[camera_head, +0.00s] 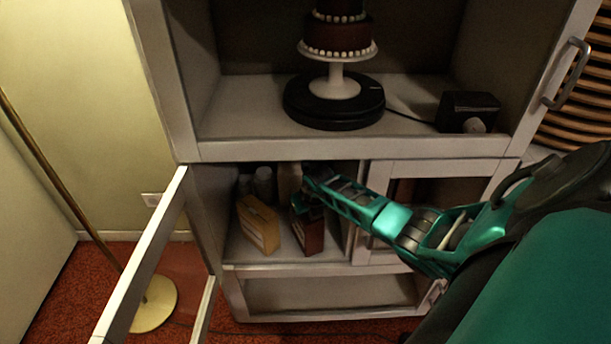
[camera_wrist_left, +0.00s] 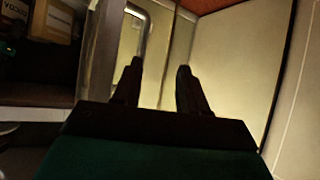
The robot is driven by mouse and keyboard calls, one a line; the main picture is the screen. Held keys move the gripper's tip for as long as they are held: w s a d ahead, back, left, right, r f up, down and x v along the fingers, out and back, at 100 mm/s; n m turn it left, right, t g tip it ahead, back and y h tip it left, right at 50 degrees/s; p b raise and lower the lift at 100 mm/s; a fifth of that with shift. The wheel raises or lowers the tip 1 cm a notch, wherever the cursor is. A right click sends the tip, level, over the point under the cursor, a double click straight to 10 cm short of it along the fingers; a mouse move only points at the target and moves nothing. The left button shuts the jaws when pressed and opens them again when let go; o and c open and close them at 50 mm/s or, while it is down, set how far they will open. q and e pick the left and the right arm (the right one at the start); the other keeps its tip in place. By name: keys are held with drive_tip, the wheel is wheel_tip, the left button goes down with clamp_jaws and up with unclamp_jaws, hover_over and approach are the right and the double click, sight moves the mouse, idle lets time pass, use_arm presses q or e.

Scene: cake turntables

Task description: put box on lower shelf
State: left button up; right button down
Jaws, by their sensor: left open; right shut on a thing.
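A dark red-brown box (camera_head: 308,234) is in the middle compartment of the white cabinet, behind the open left door. My right gripper (camera_head: 306,197) reaches in from the right and is shut on the upper part of this box. The box's lower end is at or close to the compartment floor (camera_head: 270,254); I cannot tell if it touches. A low open compartment (camera_head: 330,292) below looks empty. My left gripper (camera_wrist_left: 157,88) is open and empty in the left wrist view, in front of a pale panel.
A yellow box (camera_head: 257,224) stands left of the held box, with grey bottles (camera_head: 263,184) behind. The open glass door (camera_head: 150,262) juts out at left. A chocolate cake (camera_head: 338,35) on a black turntable (camera_head: 333,112) and a dark device (camera_head: 468,110) occupy the shelf above.

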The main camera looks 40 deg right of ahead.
drive_tip(key=shift+w+r, duration=0.1)
drive_tip(key=shift+c, duration=1.1)
unclamp_jaws()
